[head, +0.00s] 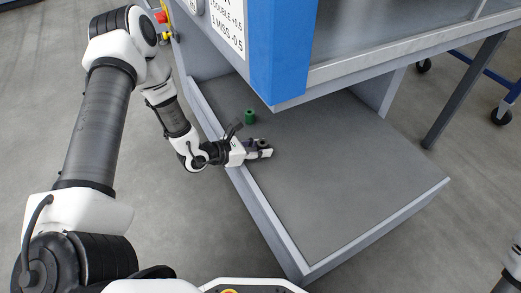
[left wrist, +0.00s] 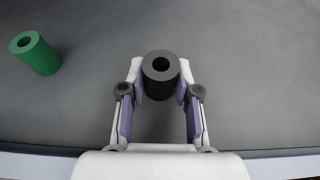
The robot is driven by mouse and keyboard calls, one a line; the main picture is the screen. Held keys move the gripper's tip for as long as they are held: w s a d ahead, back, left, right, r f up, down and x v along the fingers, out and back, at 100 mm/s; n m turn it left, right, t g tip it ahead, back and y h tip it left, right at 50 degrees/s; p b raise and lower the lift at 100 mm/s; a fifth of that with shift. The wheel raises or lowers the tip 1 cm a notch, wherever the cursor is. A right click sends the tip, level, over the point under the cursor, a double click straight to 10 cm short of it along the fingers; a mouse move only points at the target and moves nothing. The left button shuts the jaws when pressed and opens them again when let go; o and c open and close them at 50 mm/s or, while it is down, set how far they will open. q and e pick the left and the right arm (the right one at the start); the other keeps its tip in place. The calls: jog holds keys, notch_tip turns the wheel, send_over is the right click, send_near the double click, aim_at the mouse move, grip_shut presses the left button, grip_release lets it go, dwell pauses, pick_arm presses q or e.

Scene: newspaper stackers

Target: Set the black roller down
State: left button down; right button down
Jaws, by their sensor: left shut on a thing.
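The black roller (left wrist: 160,74) is a short dark hollow cylinder, held upright between the two fingertips of my left gripper (left wrist: 160,88). In the head view my left gripper (head: 261,149) is low over the grey shelf (head: 330,170), just inside its left rim, and the black roller (head: 262,142) shows small at its tips. I cannot tell whether the roller's bottom touches the shelf. My right gripper is not in view; only a bit of my right arm shows at the right edge.
A green roller (head: 249,116) stands upright on the shelf behind my left gripper; it also shows in the left wrist view (left wrist: 35,53). A raised pale rim edges the shelf. A blue post (head: 283,50) and machine body overhang the back. The shelf's middle and right are clear.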

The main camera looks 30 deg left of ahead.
pick_arm(q)
jog(key=shift+s+f+b, duration=0.1)
jog(key=shift+f+b, duration=0.35)
jog(key=shift+b, duration=0.05)
jog(key=shift+f, duration=0.1)
